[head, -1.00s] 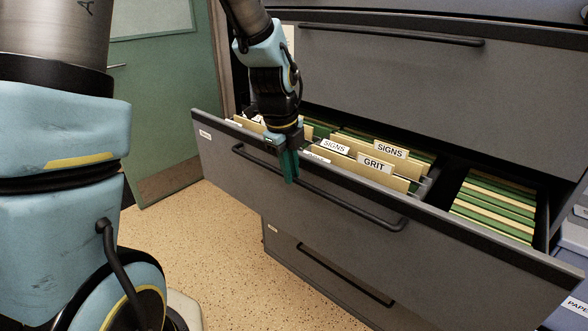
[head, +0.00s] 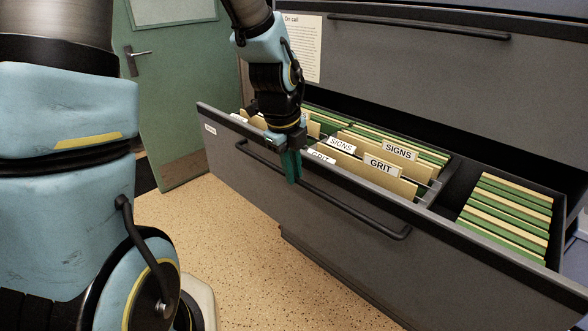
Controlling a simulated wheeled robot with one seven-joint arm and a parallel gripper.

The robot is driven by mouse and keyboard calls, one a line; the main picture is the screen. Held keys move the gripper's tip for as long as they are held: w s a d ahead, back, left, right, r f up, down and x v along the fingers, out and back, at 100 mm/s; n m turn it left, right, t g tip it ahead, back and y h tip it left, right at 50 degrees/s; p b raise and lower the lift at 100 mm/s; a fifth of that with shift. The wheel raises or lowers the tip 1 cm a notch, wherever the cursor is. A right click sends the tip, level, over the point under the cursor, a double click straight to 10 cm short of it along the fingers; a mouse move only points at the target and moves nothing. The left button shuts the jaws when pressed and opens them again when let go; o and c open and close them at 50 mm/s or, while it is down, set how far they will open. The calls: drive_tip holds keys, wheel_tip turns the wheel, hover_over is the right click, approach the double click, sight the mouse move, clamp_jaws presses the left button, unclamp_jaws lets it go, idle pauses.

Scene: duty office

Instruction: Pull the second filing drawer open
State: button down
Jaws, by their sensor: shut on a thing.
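The filing drawer (head: 330,240) is a grey drawer pulled well out of the cabinet. Inside it are tan and green folders with tabs reading SIGNS and GRIT, and a second group of folders (head: 508,210) lies in the right compartment. A long black bar handle (head: 365,218) runs across its front. My gripper (head: 292,168) reaches down over the drawer's front edge, with its teal fingers shut on the handle left of its middle. The fingers hide part of the handle.
The closed drawer above (head: 430,75) has its own bar handle (head: 420,25). Speckled floor (head: 220,235) is free left of and below the drawer.

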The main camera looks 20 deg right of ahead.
drive_tip(key=c, duration=0.8)
unclamp_jaws()
drive_tip(key=shift+c, duration=0.2)
drive_tip(key=shift+r, duration=0.1)
wheel_tip(320, 180, up, 10)
drive_tip(key=s+a, duration=0.1)
drive_tip(key=a, duration=0.1)
drive_tip(key=shift+r, duration=0.2)
